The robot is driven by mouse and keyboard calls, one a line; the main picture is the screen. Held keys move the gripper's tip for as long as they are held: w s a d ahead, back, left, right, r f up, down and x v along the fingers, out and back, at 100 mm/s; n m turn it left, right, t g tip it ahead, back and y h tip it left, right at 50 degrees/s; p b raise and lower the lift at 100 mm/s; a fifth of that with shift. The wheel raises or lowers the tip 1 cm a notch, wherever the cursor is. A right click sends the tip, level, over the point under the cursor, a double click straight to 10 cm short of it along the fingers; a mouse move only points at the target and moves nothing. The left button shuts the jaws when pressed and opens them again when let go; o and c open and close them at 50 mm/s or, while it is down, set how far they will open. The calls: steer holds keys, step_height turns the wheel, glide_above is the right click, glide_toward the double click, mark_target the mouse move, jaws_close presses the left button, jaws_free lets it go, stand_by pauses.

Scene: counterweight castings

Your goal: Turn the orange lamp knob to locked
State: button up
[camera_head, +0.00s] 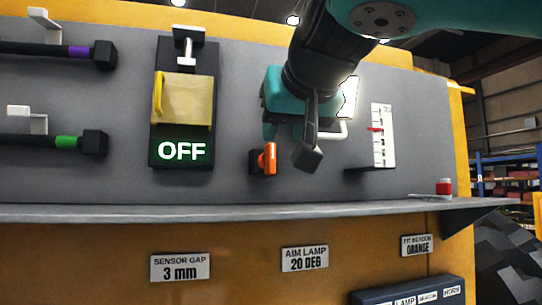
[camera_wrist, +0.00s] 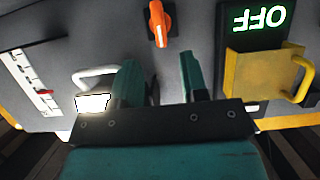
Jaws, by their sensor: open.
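The orange lamp knob (camera_head: 267,158) sits on a dark base on the grey panel, right of the OFF display. Its orange handle stands roughly upright; I cannot read any locked mark by it. In the wrist view, which shows the panel upside down, the knob (camera_wrist: 158,24) is at the top, ahead of the gap between my fingers. My gripper (camera_head: 290,131) is close above and to the right of the knob in the head view. Its teal fingers (camera_wrist: 159,77) are apart and empty, not touching the knob. The bright lamp (camera_head: 349,96) is partly hidden behind my gripper.
The yellow cover (camera_head: 186,100) and OFF display (camera_head: 182,151) are left of the knob. A white handle beside the lamp (camera_wrist: 96,74) and a white scale (camera_head: 381,135) with a red pointer are to the right. A grey ledge (camera_head: 230,212) runs below.

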mark_target(273, 152)
steer(key=p+x, duration=0.2)
steer(key=x, duration=0.7)
steer(key=c, duration=0.6)
